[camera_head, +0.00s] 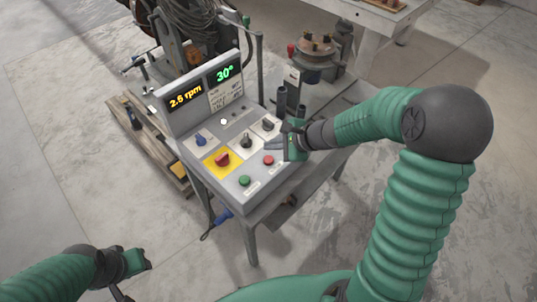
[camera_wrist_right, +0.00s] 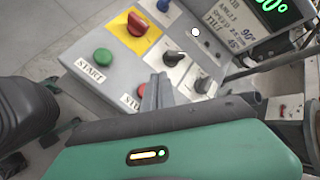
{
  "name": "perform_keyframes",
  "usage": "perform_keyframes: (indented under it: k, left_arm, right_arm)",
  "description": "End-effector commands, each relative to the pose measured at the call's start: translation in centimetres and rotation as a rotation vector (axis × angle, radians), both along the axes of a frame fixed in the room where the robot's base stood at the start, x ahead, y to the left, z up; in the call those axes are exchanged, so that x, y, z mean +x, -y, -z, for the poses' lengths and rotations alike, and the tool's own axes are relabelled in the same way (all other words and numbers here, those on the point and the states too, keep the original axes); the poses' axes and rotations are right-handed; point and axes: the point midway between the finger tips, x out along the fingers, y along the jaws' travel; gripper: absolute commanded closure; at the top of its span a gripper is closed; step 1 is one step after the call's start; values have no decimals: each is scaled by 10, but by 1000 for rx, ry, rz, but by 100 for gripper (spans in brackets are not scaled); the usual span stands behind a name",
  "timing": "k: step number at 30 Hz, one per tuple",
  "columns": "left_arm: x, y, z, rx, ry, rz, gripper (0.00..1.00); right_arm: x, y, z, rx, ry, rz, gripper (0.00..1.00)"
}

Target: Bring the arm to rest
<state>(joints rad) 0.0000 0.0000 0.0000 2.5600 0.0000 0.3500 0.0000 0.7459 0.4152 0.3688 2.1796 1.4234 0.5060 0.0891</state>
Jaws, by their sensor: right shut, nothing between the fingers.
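The control box (camera_head: 237,196) stands on a metal bench, its displays reading 2.6 rpm (camera_head: 186,96) and 30° (camera_head: 224,73). On its sloped face are a blue knob (camera_head: 201,139), a red knob on a yellow plate (camera_head: 222,159), two black knobs (camera_head: 246,141), a green START button (camera_head: 244,180) and a red button (camera_head: 268,160). My right gripper (camera_head: 277,144) is shut and empty over the panel's right side. In the wrist view its fingers (camera_wrist_right: 157,92) partly cover the red button (camera_wrist_right: 132,101); contact cannot be judged. My left gripper (camera_head: 140,262) is at lower left, its jaws unclear.
A round fixture (camera_head: 316,48) with upright posts stands on the bench behind the panel. Dark cylinders (camera_head: 282,99) stand close to my right gripper. A wooden pallet (camera_head: 143,140) lies left of the bench. A white table (camera_head: 385,25) is at the back.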

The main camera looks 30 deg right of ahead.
Motion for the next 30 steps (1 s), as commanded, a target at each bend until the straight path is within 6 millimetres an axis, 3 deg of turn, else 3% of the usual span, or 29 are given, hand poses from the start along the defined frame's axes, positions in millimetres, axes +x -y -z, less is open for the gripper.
perform_keyframes:
  k: [1, 5, 20, 23, 26, 30]
  left_arm:
    - [0, 0, -9, 0, 0, 0, 64]
    - [0, 0, -16, 0, 0, 0, 64]
    - [0, 0, -14, 0, 0, 0, 64]
    - [0, 0, -14, 0, 0, 0, 64]
    - [0, 0, -14, 0, 0, 0, 64]
    - [0, 0, -14, 0, 0, 0, 64]
  right_arm:
    - [0, 0, -10, -1, 0, -1, 100]
    - [0, 0, -19, 0, 0, 0, 100]
    - [-5, -5, -15, -25, -6, -33, 100]
    - [-32, -29, -5, -162, -32, -223, 100]
    - [-81, -54, 10, -410, -58, -570, 100]
    - [-143, -59, 17, -776, -36, -1093, 100]
